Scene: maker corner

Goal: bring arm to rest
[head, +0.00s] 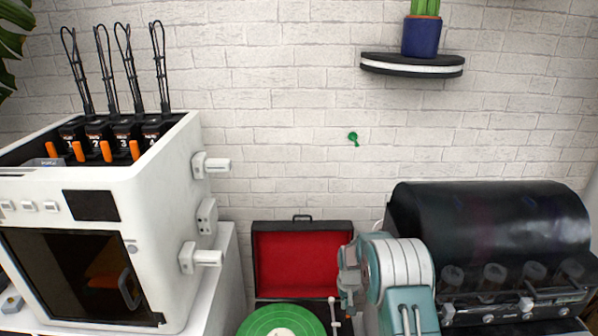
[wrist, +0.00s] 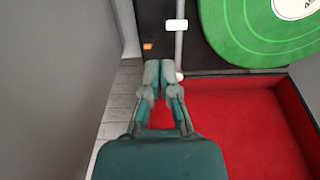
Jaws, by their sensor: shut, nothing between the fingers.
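My gripper (wrist: 160,70) shows in the wrist view with its fingertips together and nothing between them. It is above a record player case, between the red lining (wrist: 250,120) and the dark deck. In the head view my teal and grey arm (head: 395,275) is in front, at the lower middle, and the fingertips cannot be made out there. The open record player (head: 303,226) has a red-lined lid standing against the wall side. A green record (head: 283,322) lies on it, and a pale tonearm (head: 333,312) is beside the record.
A white 3D printer (head: 160,200) with spools' black tubes stands at left. A black domed machine (head: 490,220) stands at right, close to my arm. A shelf (head: 412,65) with a blue-potted cactus (head: 422,36) and a green hook (head: 353,138) are on the brick wall.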

